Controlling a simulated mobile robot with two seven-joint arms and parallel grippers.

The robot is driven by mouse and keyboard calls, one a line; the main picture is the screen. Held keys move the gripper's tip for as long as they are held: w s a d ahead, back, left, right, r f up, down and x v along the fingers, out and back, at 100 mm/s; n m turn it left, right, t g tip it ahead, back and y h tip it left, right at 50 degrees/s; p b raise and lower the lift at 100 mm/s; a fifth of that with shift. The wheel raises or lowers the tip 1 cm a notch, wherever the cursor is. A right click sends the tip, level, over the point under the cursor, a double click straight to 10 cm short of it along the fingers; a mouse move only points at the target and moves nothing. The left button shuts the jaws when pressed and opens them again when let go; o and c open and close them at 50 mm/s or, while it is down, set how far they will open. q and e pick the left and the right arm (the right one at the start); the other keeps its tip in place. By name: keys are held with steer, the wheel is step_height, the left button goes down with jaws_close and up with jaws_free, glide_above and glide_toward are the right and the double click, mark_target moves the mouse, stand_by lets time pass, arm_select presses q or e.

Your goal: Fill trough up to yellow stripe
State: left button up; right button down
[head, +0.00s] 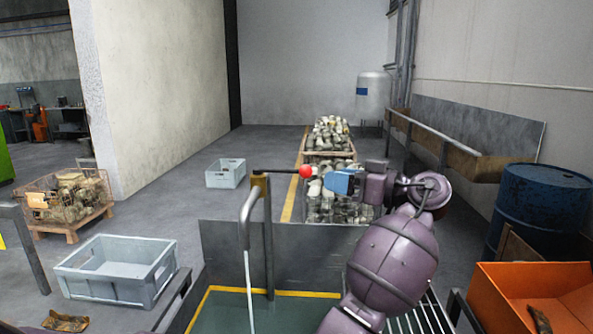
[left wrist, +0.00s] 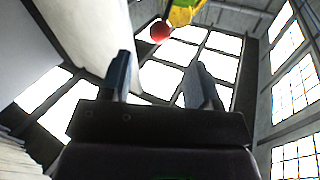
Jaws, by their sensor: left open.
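The trough (head: 225,292) is at the bottom of the head view, with a yellow stripe (head: 283,293) along its inner walls. Dark green water (head: 285,312) shows below the stripe; the exact gap is hard to judge. A thin pale stream (head: 250,285) runs from the grey curved spout (head: 245,228). A yellow valve (head: 259,183) carries a dark lever (head: 283,171) pointing right, ending in a red knob (head: 306,171). My left gripper (head: 328,181) is open just right of the knob. In the left wrist view the knob (left wrist: 160,31) is beyond the open fingers (left wrist: 160,80), not between them.
Crates of metal parts (head: 330,135) stand behind the trough. A grey bin (head: 115,270) and a wire basket (head: 68,200) are at left. A blue drum (head: 540,205) and an orange container (head: 535,285) are at right.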

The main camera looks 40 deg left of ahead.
mark_target(308, 172)
arm_select(q)
steer(key=a, duration=0.6)
steer(key=a+p, duration=0.1)
steer(key=a, duration=0.3)
steer(key=shift+s, duration=0.35)
steer(key=shift+c, duration=0.3)
jaws_close()
